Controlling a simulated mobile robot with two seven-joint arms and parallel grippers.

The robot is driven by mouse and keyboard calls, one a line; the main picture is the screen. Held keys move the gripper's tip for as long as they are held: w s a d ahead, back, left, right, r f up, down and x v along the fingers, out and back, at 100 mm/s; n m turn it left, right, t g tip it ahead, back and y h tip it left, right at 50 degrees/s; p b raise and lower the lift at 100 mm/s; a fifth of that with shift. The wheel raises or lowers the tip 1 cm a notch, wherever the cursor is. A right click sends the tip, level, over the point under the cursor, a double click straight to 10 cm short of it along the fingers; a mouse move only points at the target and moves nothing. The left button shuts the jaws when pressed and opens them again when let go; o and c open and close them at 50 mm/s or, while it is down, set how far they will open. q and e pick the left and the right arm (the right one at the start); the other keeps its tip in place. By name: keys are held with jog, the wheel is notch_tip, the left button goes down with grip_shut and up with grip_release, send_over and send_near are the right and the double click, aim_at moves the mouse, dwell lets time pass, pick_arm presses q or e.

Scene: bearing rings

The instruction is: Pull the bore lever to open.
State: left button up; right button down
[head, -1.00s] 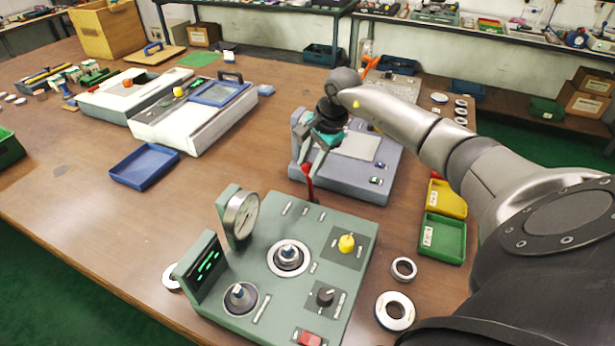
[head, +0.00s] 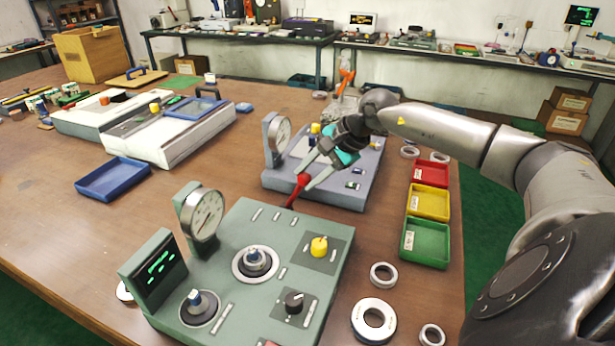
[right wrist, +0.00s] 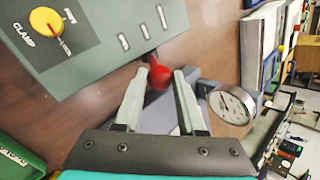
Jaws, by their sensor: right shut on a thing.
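The lever with a red knob (head: 303,180) stands at the back edge of the green gauge station (head: 228,262), leaning to the right and away from it in the head view. My right gripper (head: 306,184) reaches in from the right and is shut on the knob. The shaft's lower end is partly hidden by the station's edge. My left gripper is not in view.
A grey-blue station (head: 340,190) with its own dial stands just behind the lever. Red, yellow and green bins (head: 425,243) lie at the right. Loose rings (head: 373,320) lie near the green station. A blue tray (head: 114,179) is at the left, with clear table between.

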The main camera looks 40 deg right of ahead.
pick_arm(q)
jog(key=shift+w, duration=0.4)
pick_arm(e)
jog(key=shift+s+d+f, duration=0.15)
jog(key=shift+s+f, duration=0.2)
jog(key=shift+f, duration=0.2)
jog(key=c, duration=0.9)
grip_release()
jog(key=o, duration=0.4)
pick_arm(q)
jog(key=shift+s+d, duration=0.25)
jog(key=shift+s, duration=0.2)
pick_arm(e)
jog(key=shift+r, duration=0.15)
jog(key=shift+r, duration=0.1)
pick_arm(q)
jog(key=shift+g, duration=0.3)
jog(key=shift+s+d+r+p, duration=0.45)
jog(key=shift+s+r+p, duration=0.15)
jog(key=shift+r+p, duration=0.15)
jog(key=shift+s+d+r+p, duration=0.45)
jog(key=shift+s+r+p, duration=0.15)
jog(key=shift+p, duration=0.15)
pick_arm(e)
jog(key=shift+v, duration=7.55)
